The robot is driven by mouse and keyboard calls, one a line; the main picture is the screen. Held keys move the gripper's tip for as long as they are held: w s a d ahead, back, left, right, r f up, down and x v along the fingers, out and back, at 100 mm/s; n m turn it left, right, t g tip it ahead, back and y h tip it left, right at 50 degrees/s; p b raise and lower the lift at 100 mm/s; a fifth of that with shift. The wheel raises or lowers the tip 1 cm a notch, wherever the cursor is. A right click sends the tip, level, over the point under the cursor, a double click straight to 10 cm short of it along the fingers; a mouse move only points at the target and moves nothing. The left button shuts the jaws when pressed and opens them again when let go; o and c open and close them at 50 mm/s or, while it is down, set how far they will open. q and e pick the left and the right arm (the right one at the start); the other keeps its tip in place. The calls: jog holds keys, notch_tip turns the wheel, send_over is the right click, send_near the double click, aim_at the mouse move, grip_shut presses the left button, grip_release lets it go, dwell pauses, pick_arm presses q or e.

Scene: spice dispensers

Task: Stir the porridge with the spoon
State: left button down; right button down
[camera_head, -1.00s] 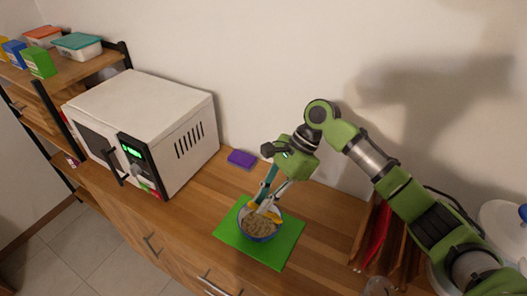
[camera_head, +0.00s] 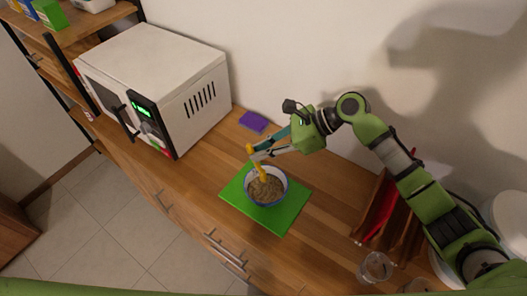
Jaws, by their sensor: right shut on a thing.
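A blue-rimmed bowl (camera_head: 285,190) of tan porridge (camera_head: 264,190) stands on a green mat (camera_head: 284,217) on the wooden counter. A yellow spoon (camera_head: 262,168) stands nearly upright in the bowl, its lower end at the porridge. How deep it reaches is hard to tell. My right gripper (camera_head: 256,152) reaches in from the right, fingers pointing left, and is shut on the upper part of the spoon above the bowl. My left gripper is not in view.
A white microwave (camera_head: 160,70) stands left on the counter. A purple sponge (camera_head: 253,121) lies behind the mat. At right are a wooden rack (camera_head: 378,212) and a clear glass (camera_head: 375,267). Counter around the mat is mostly free.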

aim_at(265, 174)
jog(key=shift+a+f+b, duration=0.25)
jog(key=shift+f+b, duration=0.35)
jog(key=shift+f, duration=0.1)
jog(key=shift+d+f, duration=0.15)
jog(key=shift+f, duration=0.2)
jog(key=shift+d+f, duration=0.25)
jog(key=shift+f, duration=0.55)
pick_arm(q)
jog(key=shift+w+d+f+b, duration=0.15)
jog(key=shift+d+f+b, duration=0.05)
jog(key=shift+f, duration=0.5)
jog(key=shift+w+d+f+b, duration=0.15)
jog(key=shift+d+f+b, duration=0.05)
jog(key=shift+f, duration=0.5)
pick_arm(e)
jog(key=shift+d+f, duration=0.2)
jog(key=shift+f, duration=0.5)
jog(key=shift+d+f, duration=0.15)
jog(key=shift+f, duration=0.55)
